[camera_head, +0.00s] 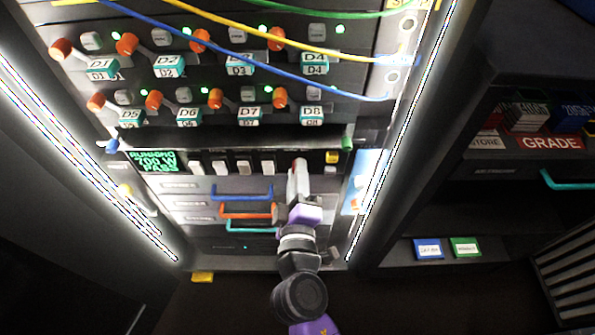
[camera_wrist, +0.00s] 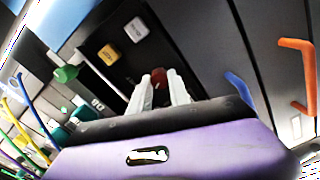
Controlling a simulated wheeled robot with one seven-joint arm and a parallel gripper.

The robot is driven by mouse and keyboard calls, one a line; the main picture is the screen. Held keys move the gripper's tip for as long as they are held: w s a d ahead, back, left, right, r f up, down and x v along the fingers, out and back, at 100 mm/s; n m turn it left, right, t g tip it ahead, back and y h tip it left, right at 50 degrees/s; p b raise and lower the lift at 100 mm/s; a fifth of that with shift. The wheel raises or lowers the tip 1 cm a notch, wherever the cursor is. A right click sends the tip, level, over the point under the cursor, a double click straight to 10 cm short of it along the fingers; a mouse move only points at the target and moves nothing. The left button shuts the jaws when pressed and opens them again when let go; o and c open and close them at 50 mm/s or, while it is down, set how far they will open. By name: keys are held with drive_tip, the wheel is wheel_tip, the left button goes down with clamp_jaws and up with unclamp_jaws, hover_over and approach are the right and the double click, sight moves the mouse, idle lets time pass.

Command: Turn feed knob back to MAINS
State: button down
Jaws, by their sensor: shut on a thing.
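A small dark-red knob (camera_wrist: 158,76) sits between the two pale fingertips of my gripper (camera_wrist: 159,86) in the wrist view. I take it to be the feed knob. My gripper (camera_head: 299,168) is shut on it at the lower panel in the head view, right of the row of white switches. The fingers hide most of the knob there, and only a reddish bit shows at their tips. The knob's markings, including MAINS, cannot be read, so its setting cannot be told. A green-lettered display (camera_head: 155,161) at the panel's left reads something like "700 W PASS".
A yellow button (camera_head: 332,157) and a white button lie just right of my gripper. Blue (camera_head: 240,192), orange (camera_head: 247,210) and teal drawer handles lie at lower left. Orange-tipped levers (camera_head: 280,97) and hanging cables (camera_head: 240,38) are above. A shelf unit stands right.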

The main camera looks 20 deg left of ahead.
drive_tip(key=shift+n, duration=0.9)
drive_tip(key=shift+f, duration=0.1)
drive_tip(key=c, duration=1.2)
unclamp_jaws()
drive_tip(key=shift+s, duration=0.1)
drive_tip(key=v, duration=0.7)
drive_tip(key=shift+s, duration=0.35)
